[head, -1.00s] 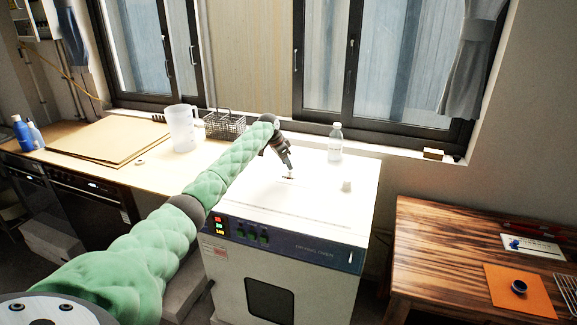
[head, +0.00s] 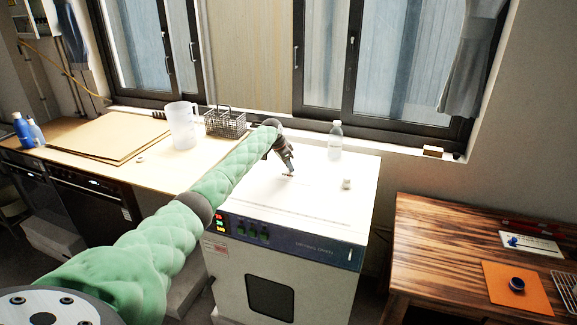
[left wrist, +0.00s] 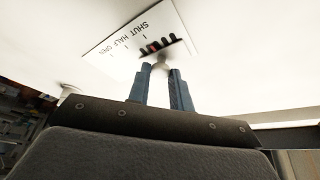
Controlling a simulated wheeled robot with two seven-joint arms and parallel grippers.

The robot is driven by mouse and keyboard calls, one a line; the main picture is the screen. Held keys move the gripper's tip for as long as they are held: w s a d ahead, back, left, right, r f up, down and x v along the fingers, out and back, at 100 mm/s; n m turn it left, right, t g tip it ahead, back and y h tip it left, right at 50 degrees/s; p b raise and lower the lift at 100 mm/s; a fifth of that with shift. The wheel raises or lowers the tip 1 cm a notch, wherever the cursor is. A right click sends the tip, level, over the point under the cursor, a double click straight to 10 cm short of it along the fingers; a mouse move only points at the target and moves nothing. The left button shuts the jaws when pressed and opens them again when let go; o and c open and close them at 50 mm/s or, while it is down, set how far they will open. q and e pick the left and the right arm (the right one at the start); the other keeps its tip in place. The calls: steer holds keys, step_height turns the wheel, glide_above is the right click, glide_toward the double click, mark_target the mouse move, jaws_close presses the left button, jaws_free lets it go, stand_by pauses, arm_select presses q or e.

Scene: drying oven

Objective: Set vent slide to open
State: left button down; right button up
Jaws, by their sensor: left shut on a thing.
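The drying oven (head: 330,205) is a white box with a dark blue front panel. On its top, a small vent plate (left wrist: 112,60) shows in the left wrist view, printed SHUT, HALF, OPEN, with several dark slots and a small red mark. My left gripper (head: 289,173) reaches down to the oven top. My right gripper is out of view.
A clear bottle (head: 335,140) stands at the oven's back edge, and a small white piece (head: 347,184) stands on its right side. A white jug (head: 183,125) and a wire basket (head: 226,122) are on the left bench. A wooden table (head: 440,245) is at right.

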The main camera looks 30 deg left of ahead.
arm_select(q)
steer(key=d, duration=0.2)
steer(key=w+d, duration=0.1)
steer(key=d, duration=0.3)
steer(key=shift+w+d, duration=0.15)
steer(key=shift+w, duration=0.15)
steer(key=c, duration=1.4)
jaws_free()
steer(key=shift+o, duration=0.6)
steer(key=shift+d, duration=0.15)
steer(key=shift+s+a+r, duration=0.1)
steer(key=shift+a+r, duration=0.1)
steer(key=shift+a, duration=0.05)
steer(key=shift+s+a+r+b, duration=0.1)
steer(key=shift+r+b, duration=0.2)
steer(key=d+b+v, duration=0.1)
steer(key=b+v, duration=0.1)
steer(key=v, duration=0.4)
steer(key=shift+a+r, duration=0.35)
steer(key=shift+r, duration=0.05)
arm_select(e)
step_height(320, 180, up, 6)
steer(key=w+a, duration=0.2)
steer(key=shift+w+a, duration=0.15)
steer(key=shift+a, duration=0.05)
arm_select(q)
steer(key=shift+s, duration=0.1)
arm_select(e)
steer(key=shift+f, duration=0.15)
